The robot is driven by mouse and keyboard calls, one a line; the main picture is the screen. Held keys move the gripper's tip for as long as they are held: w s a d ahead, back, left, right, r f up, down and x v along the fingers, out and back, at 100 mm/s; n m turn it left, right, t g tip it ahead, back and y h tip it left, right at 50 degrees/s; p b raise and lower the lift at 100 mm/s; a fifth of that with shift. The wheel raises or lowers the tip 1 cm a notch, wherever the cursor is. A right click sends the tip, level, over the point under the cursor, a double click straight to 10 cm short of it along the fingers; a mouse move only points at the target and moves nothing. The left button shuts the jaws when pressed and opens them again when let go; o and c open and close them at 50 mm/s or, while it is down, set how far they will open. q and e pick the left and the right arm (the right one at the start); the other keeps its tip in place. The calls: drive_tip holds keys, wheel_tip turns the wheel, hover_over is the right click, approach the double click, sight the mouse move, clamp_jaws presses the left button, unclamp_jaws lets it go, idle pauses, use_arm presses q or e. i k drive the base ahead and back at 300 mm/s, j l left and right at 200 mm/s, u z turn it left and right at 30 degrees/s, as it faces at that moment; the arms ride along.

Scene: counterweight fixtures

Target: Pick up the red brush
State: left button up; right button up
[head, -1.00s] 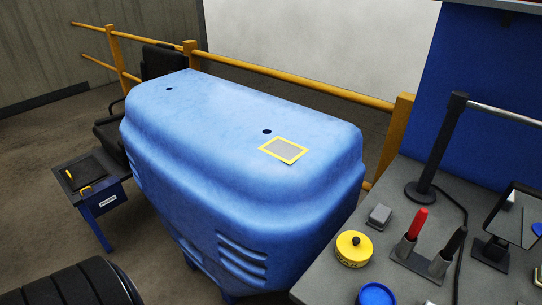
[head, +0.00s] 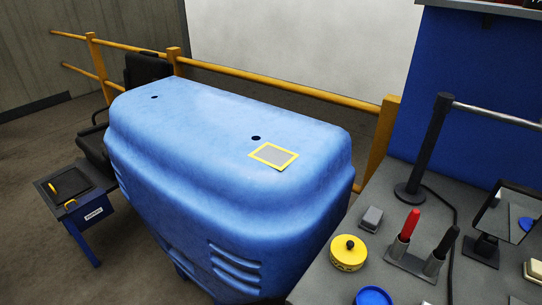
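A red brush (head: 410,223) stands upright in a grey metal holder (head: 408,262) on the grey counter at the right. Only its red upper part shows; its lower end is hidden in the holder's left cup. A black-handled item (head: 446,241) stands in the right cup of the same holder. Neither of my grippers shows in the head view.
A yellow round container (head: 348,253), a small grey block (head: 371,218) and a blue dish (head: 374,296) lie left of the holder. A black post (head: 427,150) and a mirror (head: 505,220) stand nearby. A large blue housing (head: 220,150) fills the middle.

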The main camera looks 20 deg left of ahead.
sight(412, 219)
drive_tip(key=k+j+z, duration=0.1)
drive_tip(key=k+j, duration=0.25)
drive_tip(key=k+j+z, duration=0.15)
drive_tip(key=k, duration=0.45)
drive_tip(key=j, duration=0.1)
